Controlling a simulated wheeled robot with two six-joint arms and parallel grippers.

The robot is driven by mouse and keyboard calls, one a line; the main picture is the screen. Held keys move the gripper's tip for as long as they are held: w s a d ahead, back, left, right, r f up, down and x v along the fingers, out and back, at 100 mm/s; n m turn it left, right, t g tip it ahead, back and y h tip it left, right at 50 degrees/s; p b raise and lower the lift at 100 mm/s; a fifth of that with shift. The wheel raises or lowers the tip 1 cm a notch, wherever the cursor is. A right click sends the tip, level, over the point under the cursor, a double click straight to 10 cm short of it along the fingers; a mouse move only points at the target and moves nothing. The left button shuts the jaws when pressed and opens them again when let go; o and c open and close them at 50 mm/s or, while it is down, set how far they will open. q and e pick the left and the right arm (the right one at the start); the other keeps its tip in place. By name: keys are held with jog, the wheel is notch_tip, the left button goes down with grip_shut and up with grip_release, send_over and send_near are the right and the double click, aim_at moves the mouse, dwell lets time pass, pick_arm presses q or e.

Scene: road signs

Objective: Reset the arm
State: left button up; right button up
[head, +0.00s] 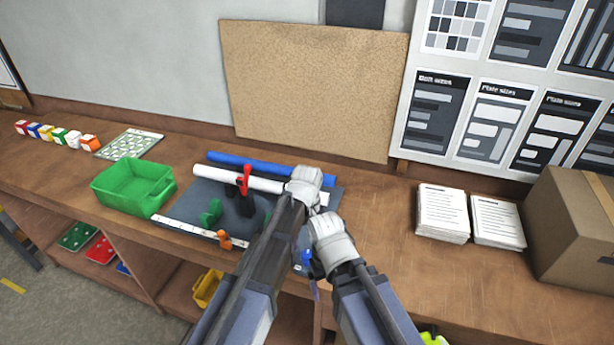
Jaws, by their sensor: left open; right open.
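My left gripper (304,184) is at the right end of the white roll, over the dark mat (329,193). My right gripper (329,238) is just below and right of it, near the mat's right edge. Both look pale and close together, and both are open. Their fingertips are small and partly hidden, and I see nothing held in either. My two arms rise from the bottom middle and hide part of the mat.
A white roll (224,177) and blue roll (240,163) lie behind red, green and orange tools. A green bin (132,188) stands left. Paper stacks (443,212) and a cardboard box (570,222) stand right. Bare bench lies between the mat and papers.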

aim_at(307, 254)
pick_arm(q)
jog(key=shift+f+b, duration=3.8)
jog(key=shift+f, duration=0.1)
jog(key=shift+r, duration=0.15)
